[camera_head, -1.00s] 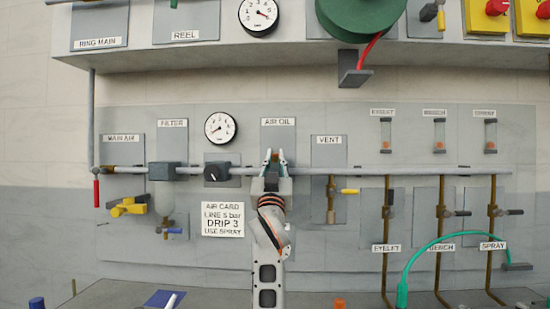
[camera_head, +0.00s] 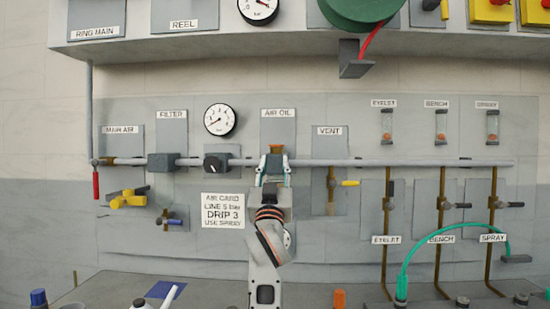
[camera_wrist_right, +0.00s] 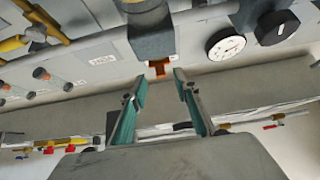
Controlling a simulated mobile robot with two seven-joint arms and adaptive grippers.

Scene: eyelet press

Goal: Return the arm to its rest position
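My right gripper (camera_head: 273,163) is in front of the pipe, below the AIR OIL label. Its two green-lined fingers are open, with an empty gap between them, in the right wrist view (camera_wrist_right: 158,84). A small orange-brown fitting (camera_head: 276,149) shows just above the fingertips. In the right wrist view the fitting (camera_wrist_right: 159,69) sits under a grey block, beyond the fingertips and apart from them. My right arm (camera_head: 268,245) reaches up from the bottom edge and hides part of the panel. My left gripper is not seen.
The pipe (camera_head: 400,162) runs across the panel. The yellow main valve (camera_head: 128,200) and filter block (camera_head: 163,162) are left, the yellow-handled vent valve (camera_head: 350,183) right. A shelf (camera_head: 220,55) overhangs above. A green hose (camera_head: 425,249) arcs at lower right above the bench.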

